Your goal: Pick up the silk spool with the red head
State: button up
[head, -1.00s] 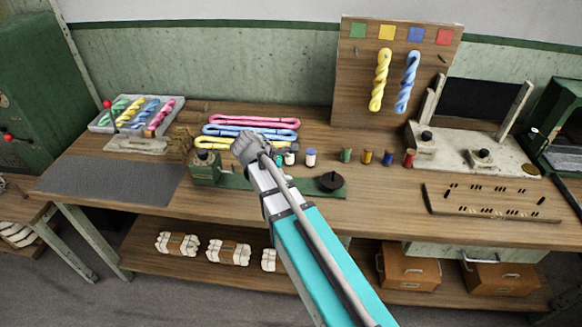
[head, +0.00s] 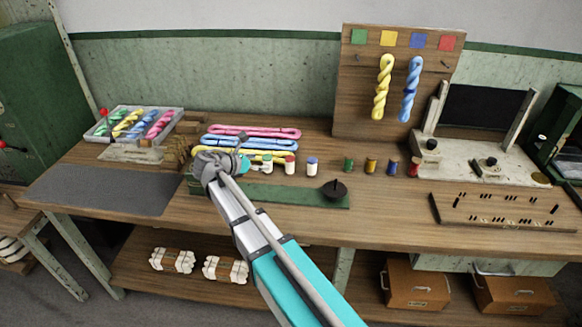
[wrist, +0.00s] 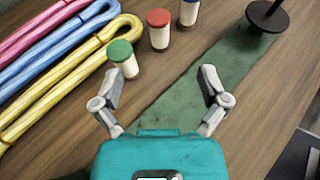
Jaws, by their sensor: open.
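A white spool with a red head (head: 290,166) stands upright on the bench, between a white spool with a green head (head: 267,163) and one with a blue head (head: 312,167). In the wrist view the red-headed spool (wrist: 159,32) is ahead of my gripper (wrist: 162,76), beyond the fingertips and apart from them. My open gripper has nothing between its fingers. The green-headed spool (wrist: 122,60) stands close by the left fingertip; whether they touch I cannot tell. The blue-headed spool (wrist: 190,12) is cut by the top edge.
Yellow, blue and pink skeins (head: 255,133) lie behind and left. A green strip (head: 290,195) with a dark disc on a post (head: 335,190) lies in front. Coloured spools (head: 371,166) stand right, including an all-red one (head: 413,167).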

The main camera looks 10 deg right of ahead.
jog(key=b, duration=0.3)
send_near(290, 158)
jog(key=x, duration=0.3)
jog(key=shift+f, duration=0.35)
jog(key=shift+x, duration=0.8)
jog(key=shift+d+r, duration=0.1)
jog(key=shift+b+x, duration=1)
jog(key=shift+x, duration=1.55)
jog(key=shift+r, duration=0.1)
jog(key=c, duration=1.3)
jog(key=shift+o, duration=0.2)
jog(key=shift+r, duration=0.1)
